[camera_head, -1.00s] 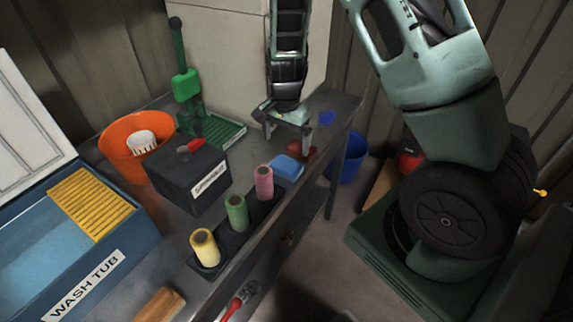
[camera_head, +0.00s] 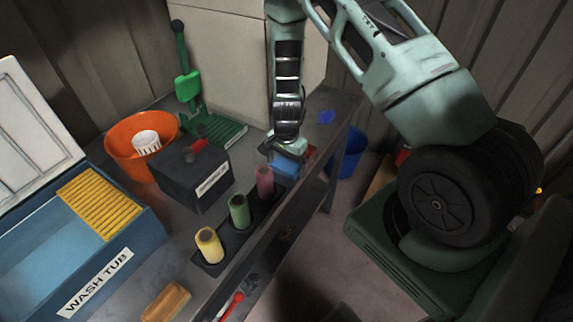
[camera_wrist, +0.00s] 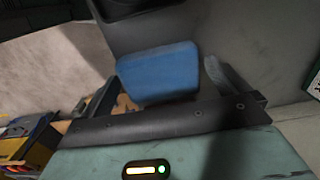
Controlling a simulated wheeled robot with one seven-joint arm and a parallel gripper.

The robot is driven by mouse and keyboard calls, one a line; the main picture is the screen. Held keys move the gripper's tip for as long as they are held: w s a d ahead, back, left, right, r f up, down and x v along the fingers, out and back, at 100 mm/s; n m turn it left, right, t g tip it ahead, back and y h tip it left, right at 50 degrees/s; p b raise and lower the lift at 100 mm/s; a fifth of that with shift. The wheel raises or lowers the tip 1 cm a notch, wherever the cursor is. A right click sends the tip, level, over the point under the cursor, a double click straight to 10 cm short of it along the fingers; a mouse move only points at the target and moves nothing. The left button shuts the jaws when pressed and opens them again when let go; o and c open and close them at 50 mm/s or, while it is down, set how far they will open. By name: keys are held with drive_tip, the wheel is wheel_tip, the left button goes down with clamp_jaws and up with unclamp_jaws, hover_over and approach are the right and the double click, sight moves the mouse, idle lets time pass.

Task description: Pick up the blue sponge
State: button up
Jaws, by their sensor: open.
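The blue sponge (camera_head: 285,168) lies on the workbench, behind the pink roll, directly under my gripper (camera_head: 286,155) in the head view. In the wrist view the sponge (camera_wrist: 158,74) fills the gap between the two fingers of my gripper (camera_wrist: 160,80). The fingers are spread, one on each side of it. I cannot tell whether either finger touches it or how far down they reach. The gripper covers part of the sponge in the head view.
A dark holder (camera_head: 225,245) with yellow, green and pink rolls stands just in front. A dark box (camera_head: 195,183) and orange bucket (camera_head: 116,163) stand left. A red thing (camera_head: 309,152) lies close right of the gripper. The bench's right edge is near.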

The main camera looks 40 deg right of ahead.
sight(287, 164)
drive_tip(key=c, duration=0.9)
wheel_tip(287, 164, up, 9)
drive_tip(key=b, duration=0.2)
drive_tip(key=shift+w+f+b, duration=0.1)
drive_tip(key=shift+f+b, duration=0.05)
drive_tip(key=shift+b, duration=0.2)
drive_tip(key=shift+r, duration=0.6)
drive_tip(key=shift+o, duration=0.9)
drive_tip(key=shift+c, duration=0.5)
